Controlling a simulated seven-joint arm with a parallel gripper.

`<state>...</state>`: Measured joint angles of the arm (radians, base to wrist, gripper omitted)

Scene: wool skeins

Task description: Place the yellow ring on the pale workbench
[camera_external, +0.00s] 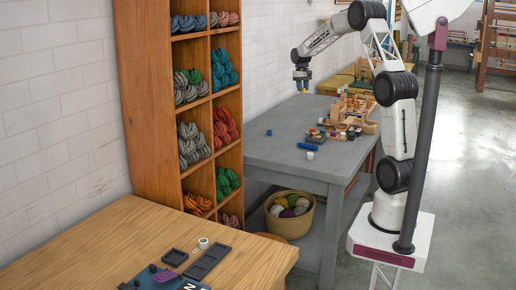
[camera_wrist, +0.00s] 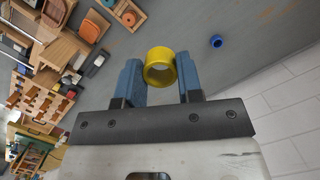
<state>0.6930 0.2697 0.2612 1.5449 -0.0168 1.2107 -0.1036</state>
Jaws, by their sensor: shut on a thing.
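The yellow ring (camera_wrist: 158,52) is held between the two blue fingers of my gripper (camera_wrist: 160,76) in the wrist view, its round opening facing the camera. In the external view my gripper (camera_external: 302,84) points down above the far left part of a grey table (camera_external: 275,157), with a visible gap over the top. The ring is too small there to make out clearly. A light wooden bench top (camera_external: 85,245) fills the lower left of the external view, well apart from my gripper. Another yellowish wooden table (camera_external: 335,82) stands behind the grey one.
A blue cylindrical piece (camera_wrist: 216,41) lies on the grey surface in the wrist view. Wooden boxes and small parts (camera_external: 350,112) crowd the grey table's right side. A tall shelf of wool skeins (camera_external: 150,100) stands at left. Dark trays (camera_external: 208,262) lie on the front bench.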

